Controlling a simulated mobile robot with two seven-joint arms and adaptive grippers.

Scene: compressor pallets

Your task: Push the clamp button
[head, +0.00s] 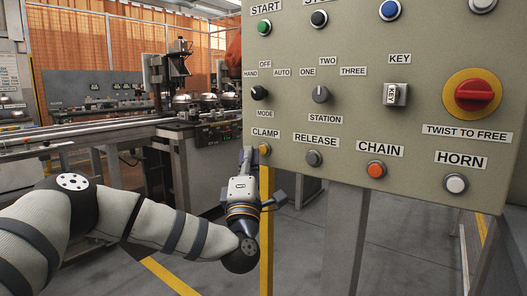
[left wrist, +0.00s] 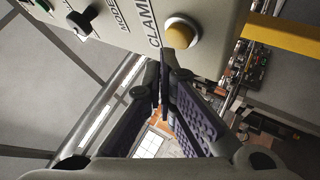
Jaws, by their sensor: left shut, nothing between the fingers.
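The clamp button (head: 264,149) is a small yellow-orange round button under the CLAMP label, at the lower left corner of the beige control panel (head: 400,128). In the left wrist view the clamp button (left wrist: 181,36) is large, in a pale round collar near the top. My left gripper (head: 247,153) is just left of the button in the head view, its fingers pointing up. In the left wrist view my left gripper (left wrist: 165,72) is shut and empty, its fingertips just below the button. I cannot tell whether they touch it. My right gripper is not in view.
The release button (head: 314,158), orange chain button (head: 376,170) and horn button (head: 455,184) sit to the right. The black mode knob (head: 259,93) is above. A red emergency stop (head: 474,95) is at far right. A yellow post (head: 266,230) stands below the panel, close to my gripper.

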